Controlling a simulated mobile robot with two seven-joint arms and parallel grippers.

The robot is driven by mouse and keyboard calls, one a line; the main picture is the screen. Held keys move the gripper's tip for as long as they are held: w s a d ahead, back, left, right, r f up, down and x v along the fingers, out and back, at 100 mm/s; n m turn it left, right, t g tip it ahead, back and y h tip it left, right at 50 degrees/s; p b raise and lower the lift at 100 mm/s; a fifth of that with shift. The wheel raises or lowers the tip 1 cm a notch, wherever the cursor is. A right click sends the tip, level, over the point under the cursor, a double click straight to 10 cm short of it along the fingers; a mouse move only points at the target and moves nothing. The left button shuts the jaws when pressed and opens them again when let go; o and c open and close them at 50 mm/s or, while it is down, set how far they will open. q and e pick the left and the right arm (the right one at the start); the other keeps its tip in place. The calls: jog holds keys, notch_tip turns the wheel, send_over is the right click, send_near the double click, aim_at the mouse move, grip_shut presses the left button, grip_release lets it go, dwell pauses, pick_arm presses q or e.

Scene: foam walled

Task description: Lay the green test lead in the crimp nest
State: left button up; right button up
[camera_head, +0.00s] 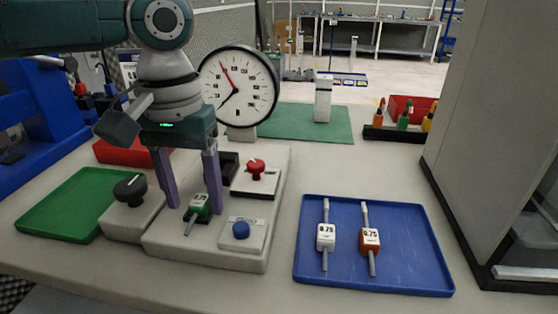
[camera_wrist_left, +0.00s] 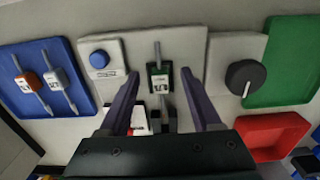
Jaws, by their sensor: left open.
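The green test lead (camera_head: 199,206), a green block with a white label and grey ends, lies on the light grey crimp station (camera_head: 190,247). In the left wrist view the green lead (camera_wrist_left: 158,82) lies lengthwise between the fingers. My left gripper (camera_head: 195,209) is open over it, with one purple finger on each side and a gap to the lead; it also shows in the left wrist view (camera_wrist_left: 159,73). I cannot make out the nest's shape under the lead. A dark block (camera_head: 229,165) stands behind, partly hidden by a finger. My right gripper is not in view.
The station carries a red knob (camera_head: 256,168) and a blue button (camera_head: 241,230); a black knob (camera_head: 130,190) stands left. A blue tray (camera_head: 345,281) holds a white lead (camera_head: 326,240) and an orange lead (camera_head: 370,242). A round gauge (camera_head: 240,88) stands behind. A grey cabinet (camera_head: 500,120) bounds the right.

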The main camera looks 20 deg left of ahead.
pick_arm(q)
jog(key=shift+f, duration=0.35)
grip_shut()
dwell(0.4)
